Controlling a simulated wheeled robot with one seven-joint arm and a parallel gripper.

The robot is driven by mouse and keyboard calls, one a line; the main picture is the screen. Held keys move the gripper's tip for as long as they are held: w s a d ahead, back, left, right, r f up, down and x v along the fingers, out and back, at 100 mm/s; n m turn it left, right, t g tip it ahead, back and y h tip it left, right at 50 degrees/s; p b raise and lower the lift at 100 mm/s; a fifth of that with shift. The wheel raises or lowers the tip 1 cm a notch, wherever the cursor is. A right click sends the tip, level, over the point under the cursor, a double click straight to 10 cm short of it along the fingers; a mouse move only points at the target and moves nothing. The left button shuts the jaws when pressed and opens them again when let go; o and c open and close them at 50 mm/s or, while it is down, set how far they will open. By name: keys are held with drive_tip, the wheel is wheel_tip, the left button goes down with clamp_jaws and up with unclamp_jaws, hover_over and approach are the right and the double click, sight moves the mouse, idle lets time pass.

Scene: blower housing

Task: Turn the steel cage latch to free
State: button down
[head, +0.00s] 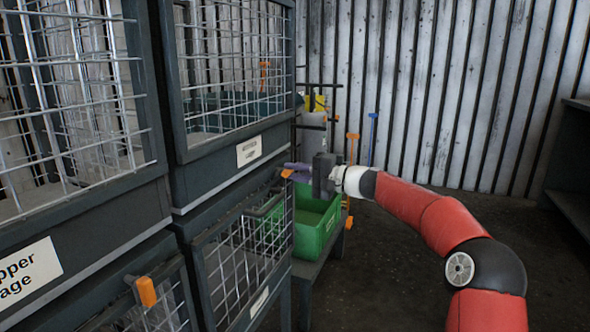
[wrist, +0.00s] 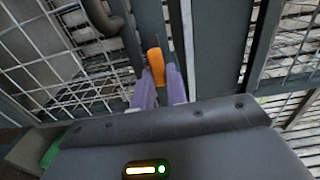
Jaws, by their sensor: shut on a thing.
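The latch with the orange handle (head: 287,173) is at the right edge of the wire-mesh cage door (head: 246,250). My gripper (head: 292,170) is at this latch, reaching in from the right. In the wrist view, the two purple fingers of my gripper (wrist: 158,84) are shut on the orange handle (wrist: 156,61), one on each side. The handle's upper end shows between the fingers; its pivot is hidden. I cannot read a label that names this cage as steel.
Another orange latch (head: 147,291) is on the lower left cage. A green bin (head: 318,232) stands on a bench just below my gripper. Upper mesh cages (head: 232,70) rise at the left. A dark shelf (head: 573,170) stands at the far right. The floor between is clear.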

idle(0.4)
drive_tip(key=c, duration=1.4)
unclamp_jaws()
drive_tip(key=b+v, duration=0.1)
drive_tip(key=v, duration=0.6)
drive_tip(key=shift+d, duration=0.4)
drive_tip(key=shift+s, duration=0.1)
